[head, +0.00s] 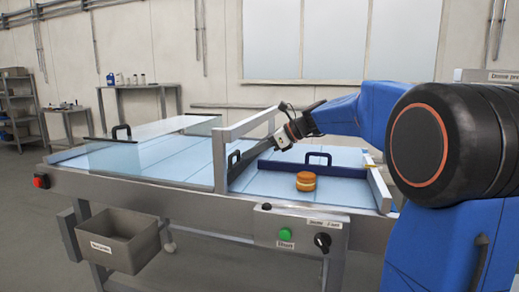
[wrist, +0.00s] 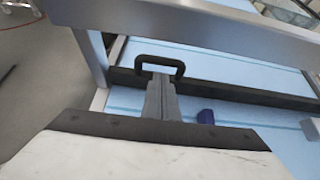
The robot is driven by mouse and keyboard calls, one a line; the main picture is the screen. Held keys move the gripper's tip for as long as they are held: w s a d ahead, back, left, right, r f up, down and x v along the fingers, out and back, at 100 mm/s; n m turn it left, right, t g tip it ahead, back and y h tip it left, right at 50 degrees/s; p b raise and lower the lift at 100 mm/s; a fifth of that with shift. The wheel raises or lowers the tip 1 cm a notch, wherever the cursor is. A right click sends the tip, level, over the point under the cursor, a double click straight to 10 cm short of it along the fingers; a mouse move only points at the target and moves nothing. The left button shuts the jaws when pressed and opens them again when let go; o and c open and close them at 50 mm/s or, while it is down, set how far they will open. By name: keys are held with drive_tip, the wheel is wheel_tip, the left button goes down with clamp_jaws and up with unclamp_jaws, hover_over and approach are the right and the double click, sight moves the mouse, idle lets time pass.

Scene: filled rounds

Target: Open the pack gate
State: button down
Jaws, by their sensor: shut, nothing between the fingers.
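A low dark gate bar (wrist: 235,92) with a black loop handle (wrist: 160,62) crosses the pale blue belt beneath a metal frame. In the head view the black handle (head: 234,157) is at the frame's left side. My gripper (wrist: 160,80) is shut and empty, with its tips at the handle's loop; I cannot tell whether they touch it. In the head view my gripper (head: 234,176) reaches down beside this gate. A second, dark blue bar (head: 275,167) with its own handle stands across the belt farther right. No readable label shows which is the pack gate.
A filled round (head: 306,181) sits on the belt in front of the blue bar. The metal frame (head: 219,155) rises close to my gripper. A clear cover (head: 140,148) stands at left.

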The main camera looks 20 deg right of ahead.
drive_tip(key=shift+x, duration=1.8)
wheel_tip(320, 180, up, 3)
drive_tip(key=shift+r, duration=0.2)
drive_tip(key=shift+d, duration=0.1)
